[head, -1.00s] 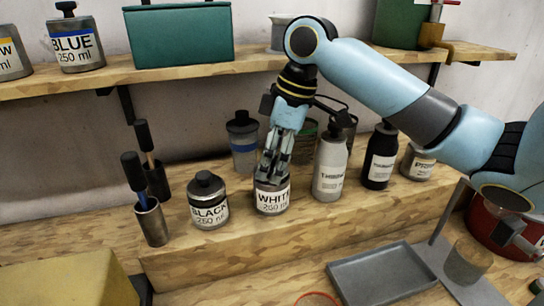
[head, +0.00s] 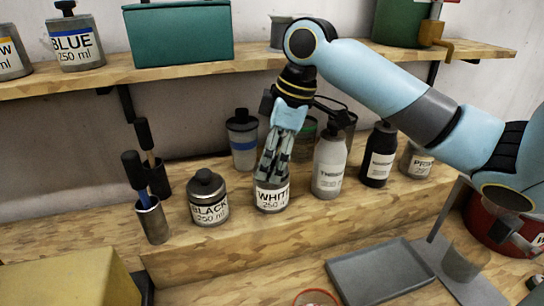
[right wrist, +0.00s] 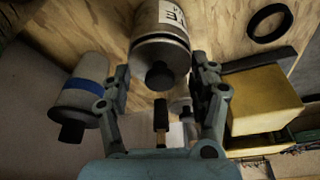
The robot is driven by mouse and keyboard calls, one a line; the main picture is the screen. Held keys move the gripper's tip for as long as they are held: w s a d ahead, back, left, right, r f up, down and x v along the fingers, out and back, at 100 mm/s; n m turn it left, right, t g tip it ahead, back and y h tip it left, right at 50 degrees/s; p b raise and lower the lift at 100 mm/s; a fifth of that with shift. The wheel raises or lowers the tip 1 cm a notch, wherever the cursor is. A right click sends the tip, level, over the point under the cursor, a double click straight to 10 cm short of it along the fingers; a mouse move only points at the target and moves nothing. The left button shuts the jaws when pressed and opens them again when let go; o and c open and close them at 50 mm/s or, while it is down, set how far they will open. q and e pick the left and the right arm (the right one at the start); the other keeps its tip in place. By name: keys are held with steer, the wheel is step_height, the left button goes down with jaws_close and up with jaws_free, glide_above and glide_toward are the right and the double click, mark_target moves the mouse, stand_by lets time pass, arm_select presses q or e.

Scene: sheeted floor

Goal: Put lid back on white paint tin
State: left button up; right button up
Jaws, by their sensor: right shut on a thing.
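The white paint tin (head: 271,198) stands upright on the wooden step, its label facing out. My right gripper (head: 270,172) points down over its top, and its fingers hide most of the lid in the head view. In the right wrist view, my right gripper (right wrist: 166,80) has a finger on each side of the grey lid with a black knob (right wrist: 160,74), shut on it. The lid is at the tin's mouth, in line with the tin's body (right wrist: 150,15). I cannot tell whether it is fully seated. My left gripper is out of view.
The black tin (head: 208,200) stands close on the left and a grey bottle (head: 329,168) close on the right. A blue-banded container (head: 242,142) stands behind. Brushes in cups (head: 153,222) are further left. A grey tray (head: 382,275) lies in front.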

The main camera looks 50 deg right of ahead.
steer(key=shift+p, duration=0.4)
stand_by(0.5)
steer(key=o, duration=1.2)
steer(key=shift+r, duration=0.1)
step_height(320, 180, up, 2)
steer(key=p, duration=0.3)
steer(key=shift+r, duration=0.2)
steer(key=shift+r+p, duration=0.35)
steer(key=shift+r, duration=1.85)
jaws_close()
